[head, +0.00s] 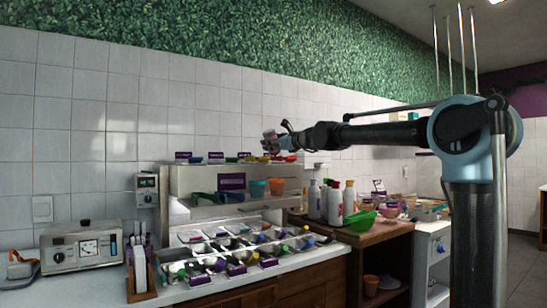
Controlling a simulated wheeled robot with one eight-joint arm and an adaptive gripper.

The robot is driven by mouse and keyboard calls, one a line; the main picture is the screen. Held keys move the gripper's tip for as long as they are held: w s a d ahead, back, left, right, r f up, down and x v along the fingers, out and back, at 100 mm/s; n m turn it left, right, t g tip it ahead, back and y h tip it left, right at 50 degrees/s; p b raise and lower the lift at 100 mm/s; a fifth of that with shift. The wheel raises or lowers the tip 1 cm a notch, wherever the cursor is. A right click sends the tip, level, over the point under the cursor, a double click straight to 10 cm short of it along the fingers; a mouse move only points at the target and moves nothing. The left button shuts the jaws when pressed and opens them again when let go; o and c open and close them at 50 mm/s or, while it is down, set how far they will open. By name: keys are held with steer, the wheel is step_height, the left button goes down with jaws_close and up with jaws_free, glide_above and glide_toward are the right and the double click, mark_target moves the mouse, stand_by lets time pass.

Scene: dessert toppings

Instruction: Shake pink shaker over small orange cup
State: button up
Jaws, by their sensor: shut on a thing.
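My gripper (280,142) is at the end of my outstretched arm, raised above the top of the metal shelf unit. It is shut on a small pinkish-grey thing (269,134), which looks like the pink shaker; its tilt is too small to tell.
The shelf unit (180,182) has coloured scoops on top and topping bins in front. Several bottles (335,204) and a green bowl (360,221) stand on the counter to the right. A metal appliance (82,246) stands at the left. The air around the gripper is clear.

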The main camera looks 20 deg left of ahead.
mark_target(275, 152)
step_height(275, 152, down, 5)
steer(key=shift+r, duration=0.1)
steer(key=shift+r, duration=0.1)
stand_by(1.2)
